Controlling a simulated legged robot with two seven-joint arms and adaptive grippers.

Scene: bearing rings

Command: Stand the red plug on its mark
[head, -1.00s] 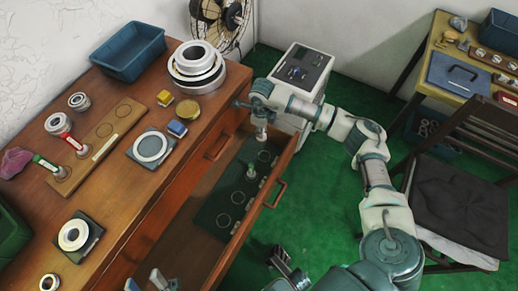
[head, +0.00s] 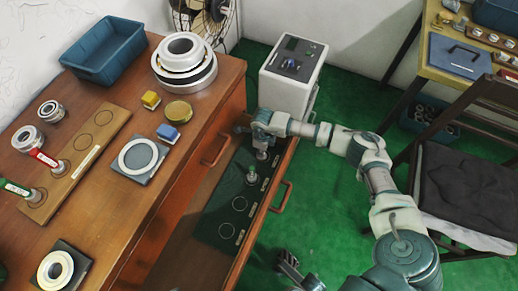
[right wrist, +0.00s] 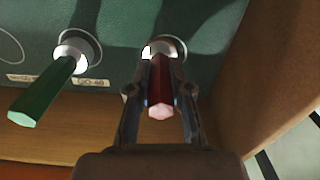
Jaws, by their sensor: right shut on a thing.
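The red plug (right wrist: 160,85) is between the two fingers of my right gripper (right wrist: 158,115), which is shut on it. Its bright metal foot is over a dark round mark (right wrist: 175,46) on the green panel; whether it touches is unclear. The plug looks about upright. In the head view my right gripper (head: 262,148) is low in the open drawer, at the panel's far end. A green plug (right wrist: 40,95) stands on the neighbouring mark, and it also shows in the head view (head: 252,175). My left gripper (head: 288,264) seems to show, dark, at the bottom edge; its fingers are unclear.
The dark panel (head: 215,225) has empty ring marks nearer me. The drawer wall (right wrist: 275,75) rises close to the right of my gripper. On the bench, a wooden board (head: 80,160) holds red- and green-handled gauges. A ring (head: 138,156) lies on a plate.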

